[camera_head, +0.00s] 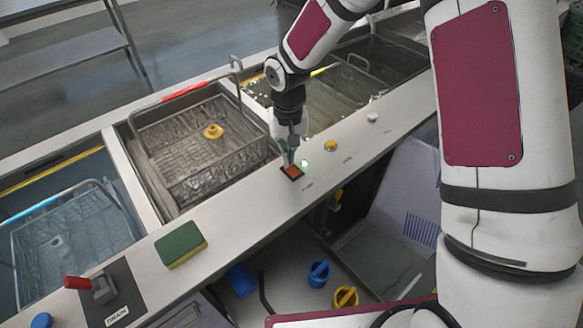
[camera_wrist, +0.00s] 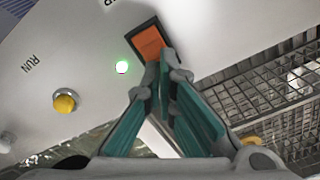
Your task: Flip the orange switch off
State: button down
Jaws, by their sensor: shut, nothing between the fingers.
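The orange switch (camera_head: 292,171) sits in a dark frame on the white front ledge of the tank unit. In the wrist view the orange switch (camera_wrist: 149,43) shows just beyond my fingertips, with a lit green lamp (camera_wrist: 122,67) beside it. My gripper (camera_head: 288,153) is shut and empty, pointing down at the switch. In the wrist view my gripper (camera_wrist: 165,62) has its fingertips together at the switch's near edge. I cannot tell whether they touch it. Part of the switch is hidden by the fingers.
A yellow button (camera_wrist: 65,103) marked RUN is on the same ledge. A wire basket (camera_head: 180,190) with a yellow object stands in the tank behind. A green sponge (camera_head: 180,244) and a red-handled drain lever (camera_head: 90,286) are to the left along the ledge.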

jog(key=shift+f+b, duration=0.4)
jog(key=shift+f, duration=0.5)
dwell(0.3)
jog(key=shift+r, duration=0.15)
jog(key=shift+r+p, duration=1.5)
jog(key=shift+r, duration=1.9)
